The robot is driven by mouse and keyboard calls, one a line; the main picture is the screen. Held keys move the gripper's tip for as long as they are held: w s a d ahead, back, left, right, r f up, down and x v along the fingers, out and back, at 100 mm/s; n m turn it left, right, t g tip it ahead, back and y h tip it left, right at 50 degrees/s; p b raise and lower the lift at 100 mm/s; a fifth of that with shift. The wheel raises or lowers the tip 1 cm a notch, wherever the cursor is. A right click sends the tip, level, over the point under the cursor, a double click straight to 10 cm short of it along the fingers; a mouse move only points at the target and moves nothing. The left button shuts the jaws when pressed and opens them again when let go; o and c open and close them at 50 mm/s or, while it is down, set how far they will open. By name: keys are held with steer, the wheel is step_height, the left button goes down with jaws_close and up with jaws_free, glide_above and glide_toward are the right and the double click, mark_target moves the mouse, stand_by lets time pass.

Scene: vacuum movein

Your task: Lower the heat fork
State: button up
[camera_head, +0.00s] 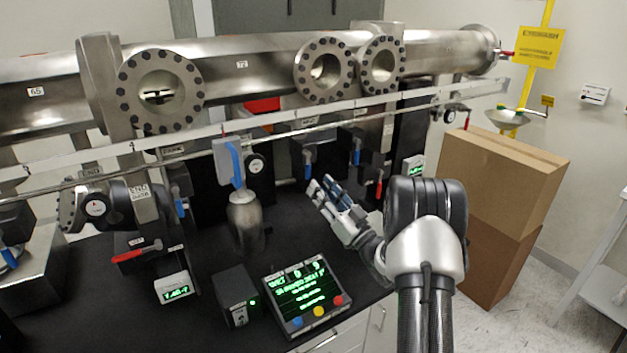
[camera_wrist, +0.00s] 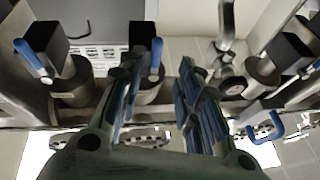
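I cannot tell for sure which part is the heat fork. Blue-handled parts hang under the long steel pipe (camera_head: 240,72), among them a large blue lever (camera_head: 235,163) over a metal canister (camera_head: 245,220) and a smaller blue lever (camera_head: 308,165) further right. My gripper (camera_head: 322,188) is over the black bench, below and right of that smaller lever.
A control box with a green-lit screen (camera_head: 303,290) and a small black box (camera_head: 237,295) stand at the bench front. A white rail (camera_head: 230,128) runs along the pipe. Stacked cardboard boxes (camera_head: 500,180) stand right of the bench. Some black bench top is clear left of my gripper.

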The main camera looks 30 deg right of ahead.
steer(key=v, duration=0.6)
steer(key=shift+s, duration=0.25)
steer(key=shift+f, duration=0.1)
steer(key=shift+a, duration=0.1)
steer(key=w+a+r+g+h, duration=0.4)
steer(key=w+a+r, duration=0.1)
steer(key=w+r, duration=0.15)
steer(key=s+a+r+m+g+h, duration=0.1)
steer(key=s+a+r+g+h, duration=0.25)
steer(key=s, duration=0.25)
steer(key=s+a+f+g+y, duration=0.1)
steer(key=s+a, duration=0.4)
steer(key=s, duration=0.6)
steer(key=s+a+f+g+y, duration=0.1)
steer(key=s+a+f+g, duration=0.2)
steer(key=s, duration=0.8)
steer(key=s+a+f+g+y, duration=0.1)
steer(key=s+a+f+g, duration=0.1)
steer(key=s+a+g, duration=0.4)
steer(key=s+a, duration=0.3)
steer(key=s, duration=0.2)
steer(key=shift+a+f, duration=0.2)
